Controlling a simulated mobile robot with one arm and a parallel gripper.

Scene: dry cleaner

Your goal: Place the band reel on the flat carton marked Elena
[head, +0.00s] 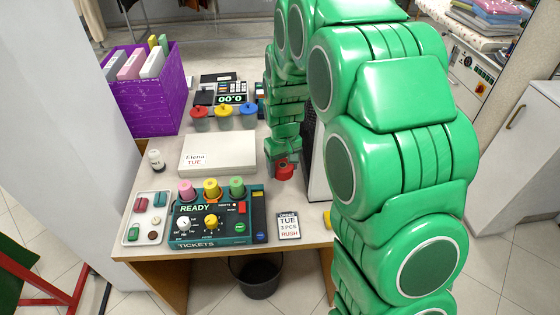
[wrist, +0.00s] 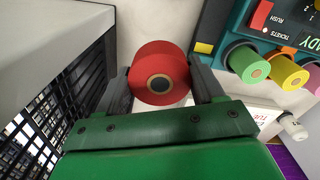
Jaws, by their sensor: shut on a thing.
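The band reel (head: 284,170) is a red roll with a dark hollow core, and it also shows in the wrist view (wrist: 160,76). My gripper (wrist: 162,88) is shut on the reel, with one grey finger on each side of it. In the head view my gripper (head: 285,160) is partly hidden by my green arm. The flat white carton marked "Elena TUE" (head: 222,157) lies on the counter to the left of the reel. The reel is apart from the carton. I cannot tell whether the reel touches the counter.
The ticket machine (head: 258,215) with pink, yellow and green rolls stands in front of the carton. A white cabinet (head: 318,180) with a black grille stands close on the reel's right. A small bottle (head: 156,160), a button tray (head: 148,217) and a purple bin (head: 145,105) are at left.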

